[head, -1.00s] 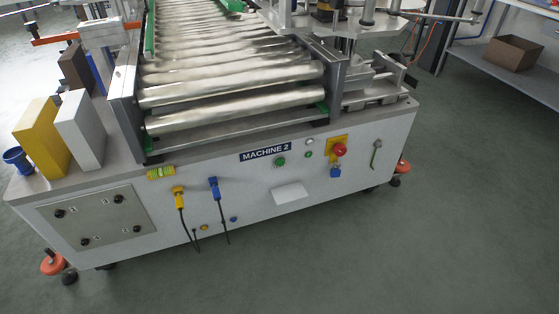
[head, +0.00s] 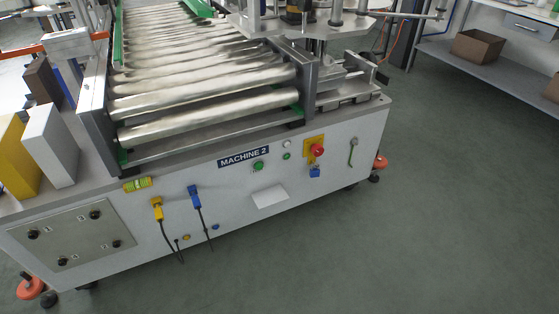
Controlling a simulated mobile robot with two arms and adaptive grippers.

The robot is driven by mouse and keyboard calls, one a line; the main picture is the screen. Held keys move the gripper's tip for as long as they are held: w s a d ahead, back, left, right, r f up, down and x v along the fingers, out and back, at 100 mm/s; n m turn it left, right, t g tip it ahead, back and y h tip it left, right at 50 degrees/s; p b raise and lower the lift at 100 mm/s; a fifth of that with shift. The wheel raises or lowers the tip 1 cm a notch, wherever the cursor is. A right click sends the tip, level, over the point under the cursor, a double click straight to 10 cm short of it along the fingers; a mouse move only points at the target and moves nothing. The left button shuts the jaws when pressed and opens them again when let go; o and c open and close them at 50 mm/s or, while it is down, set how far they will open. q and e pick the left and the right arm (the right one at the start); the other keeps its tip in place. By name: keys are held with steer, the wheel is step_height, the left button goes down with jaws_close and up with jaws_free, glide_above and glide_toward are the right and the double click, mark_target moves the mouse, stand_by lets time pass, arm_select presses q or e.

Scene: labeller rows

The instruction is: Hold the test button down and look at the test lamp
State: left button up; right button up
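The front panel of the machine marked MACHINE 2 (head: 243,157) faces me. It carries a larger green round button or lamp (head: 258,166), a small pale round one (head: 287,144) and a small green one (head: 286,156). Any lettering beside them is too small to read, so I cannot tell which is the test button and which the test lamp. I cannot tell whether any of them is lit. A red mushroom button (head: 317,150) on a yellow plate is to their right, with a blue padlock (head: 315,171) below it. Neither of my grippers is in view.
A yellow plug (head: 157,212) and a blue plug (head: 194,197) with black cables hang on the panel's left half. A white plate (head: 269,197) is below the green button. Orange-and-black feet (head: 31,288) stick out at the base. The floor (head: 400,230) in front and right is clear.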

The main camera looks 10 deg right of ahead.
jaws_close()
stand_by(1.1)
